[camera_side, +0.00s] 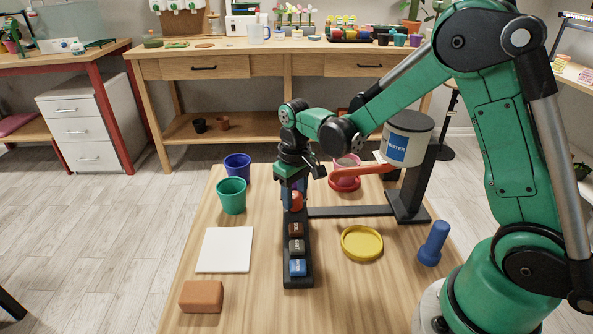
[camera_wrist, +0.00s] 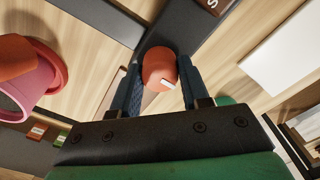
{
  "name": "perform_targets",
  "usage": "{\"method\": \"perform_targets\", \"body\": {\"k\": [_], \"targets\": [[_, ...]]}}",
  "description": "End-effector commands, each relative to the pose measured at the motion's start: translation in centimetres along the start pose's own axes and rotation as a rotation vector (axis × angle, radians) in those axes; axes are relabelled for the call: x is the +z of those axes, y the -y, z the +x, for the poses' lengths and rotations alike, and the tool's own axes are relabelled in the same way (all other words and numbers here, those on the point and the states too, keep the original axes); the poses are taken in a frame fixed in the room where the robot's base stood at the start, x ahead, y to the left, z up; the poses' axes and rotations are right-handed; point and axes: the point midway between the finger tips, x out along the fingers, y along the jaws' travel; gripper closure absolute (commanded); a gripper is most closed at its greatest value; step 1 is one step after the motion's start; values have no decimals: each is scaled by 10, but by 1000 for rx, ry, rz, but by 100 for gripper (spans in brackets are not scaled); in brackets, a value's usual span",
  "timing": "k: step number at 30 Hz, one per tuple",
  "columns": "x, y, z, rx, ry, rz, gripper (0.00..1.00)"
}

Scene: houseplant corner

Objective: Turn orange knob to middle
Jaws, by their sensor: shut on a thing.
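The orange knob (camera_side: 296,201) sits near the far end of a black control panel (camera_side: 299,281) on the wooden table. In the wrist view the orange knob (camera_wrist: 160,70) shows a pale mark on its lower right. My gripper (camera_side: 294,196) points down over it. In the wrist view the two dark blue fingers of my gripper (camera_wrist: 160,82) stand on either side of the knob and are shut on it. Part of the knob's sides is hidden by the fingers.
Brown, grey and blue buttons (camera_side: 297,267) line the panel. A water tank (camera_side: 407,140) on a black stand is at right, with a pink pot (camera_side: 346,162) in a red saucer (camera_side: 344,184). A green pot (camera_side: 231,196), white tile (camera_side: 225,250), brick (camera_side: 202,297) and yellow saucer (camera_side: 362,258) lie around.

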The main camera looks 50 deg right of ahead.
Motion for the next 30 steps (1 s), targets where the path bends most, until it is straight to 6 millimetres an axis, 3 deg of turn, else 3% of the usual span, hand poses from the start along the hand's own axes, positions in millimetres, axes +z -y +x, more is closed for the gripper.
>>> {"method": "perform_targets", "body": {"k": [12, 13, 16, 26, 30], "targets": [[0, 0, 0, 0, 0, -7, 100], [0, 0, 0, 0, 0, -7, 57], [0, 0, 0, 0, 0, -6, 28], [0, 0, -2, 0, 0, -6, 28], [0, 0, -16, 0, 0, -6, 28]]}}
